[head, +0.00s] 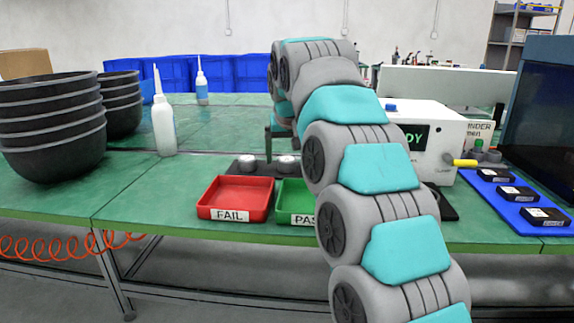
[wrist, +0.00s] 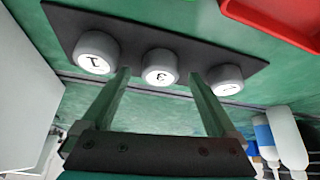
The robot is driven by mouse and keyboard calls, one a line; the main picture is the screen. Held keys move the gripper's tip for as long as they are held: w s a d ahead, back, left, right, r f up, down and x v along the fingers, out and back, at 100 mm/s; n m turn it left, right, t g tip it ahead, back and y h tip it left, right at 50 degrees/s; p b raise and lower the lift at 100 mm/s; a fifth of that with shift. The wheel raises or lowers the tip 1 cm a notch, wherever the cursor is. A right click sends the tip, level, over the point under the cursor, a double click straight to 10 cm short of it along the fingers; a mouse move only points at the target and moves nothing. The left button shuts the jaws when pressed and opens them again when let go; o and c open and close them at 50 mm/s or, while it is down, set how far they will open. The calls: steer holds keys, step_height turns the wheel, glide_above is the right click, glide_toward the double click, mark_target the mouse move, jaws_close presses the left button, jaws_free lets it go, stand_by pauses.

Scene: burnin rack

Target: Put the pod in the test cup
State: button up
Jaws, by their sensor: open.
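My gripper (wrist: 160,76) is open and empty, its two fingers spread above a dark plate (wrist: 225,57). The left piece (wrist: 97,52) and right piece (wrist: 226,80) lie outside the fingers. These look like pods. In the head view, two round pieces (head: 248,163) show on the plate; my arm hides part of the area. I cannot make out a test cup.
A red FAIL tray (head: 236,197) and a green PASS tray (head: 290,205) stand in front of the plate. A white box (head: 446,145) with a partly hidden display stands right, beside a blue mat (head: 512,205) with black modules. Black bowls (head: 55,130) and a bottle (head: 163,125) stand left.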

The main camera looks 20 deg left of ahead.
steer(key=shift+w+a+f, duration=0.1)
steer(key=shift+f, duration=0.2)
jaws_close()
stand_by(0.5)
steer(key=shift+r, duration=0.2)
steer(key=shift+r, duration=1.55)
